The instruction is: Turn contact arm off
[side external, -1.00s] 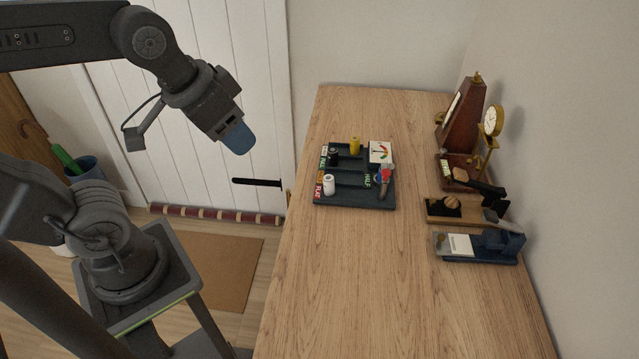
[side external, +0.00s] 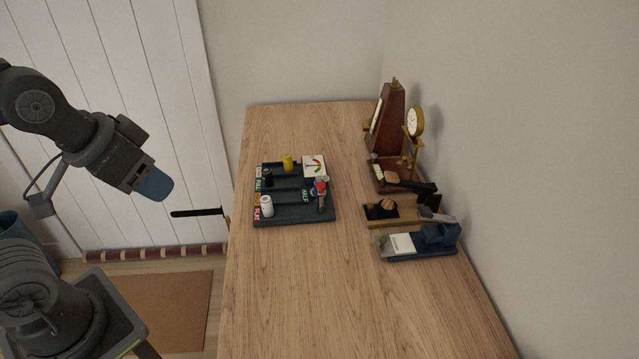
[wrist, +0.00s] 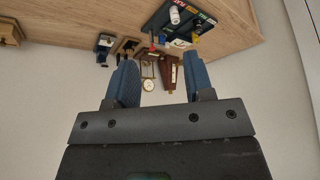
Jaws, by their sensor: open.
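A dark blue tester tray (side external: 290,216) lies on the wooden table. It holds a white cylinder (side external: 267,206), a black one (side external: 267,177) and a yellow one (side external: 288,162), a dial gauge (side external: 314,166) and coloured labels. A red-topped arm-like part (side external: 322,190) stands at its right end; it seems to be the contact arm, but its exact position is too small to tell. My gripper (side external: 153,186) is left of the table, well apart from the tray. In the wrist view my gripper (wrist: 160,70) has its blue fingers apart, nothing between them. The tray (wrist: 165,14) shows beyond them.
A wooden metronome (side external: 387,120), a brass clock (side external: 414,122), a wooden-based device (side external: 392,212) and a blue device with a white card (side external: 430,240) stand along the right wall. The table's front is clear. A black door handle (side external: 196,212) is near my gripper.

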